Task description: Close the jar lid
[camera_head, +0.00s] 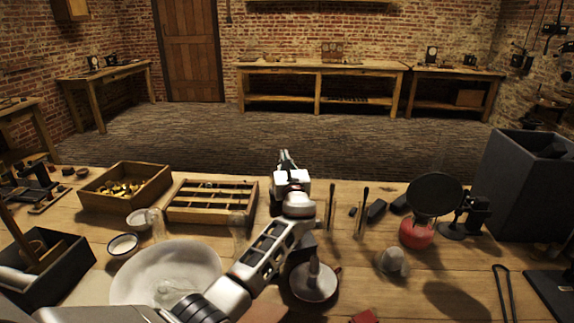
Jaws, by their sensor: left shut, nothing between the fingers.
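My left arm reaches in from the bottom left, and its gripper (286,160) is at the far edge of the workbench, pointing away, shut and empty. No jar with a separate lid can be told for certain. A clear glass vessel (238,232) stands just left of my forearm, and another clear glass vessel (156,224) stands farther left. A red round vessel (417,234) stands to the right with a dark disc (435,194) over its top; I cannot tell whether they touch. My gripper is apart from all of these. My right gripper is not in view.
A wooden box (126,184) and a divided tray (212,187) lie on the left. A large white bowl (130,290) is at the front left. A dark pan-shaped dish (313,285) sits beside my forearm. A tall grey bin (500,185) stands on the right.

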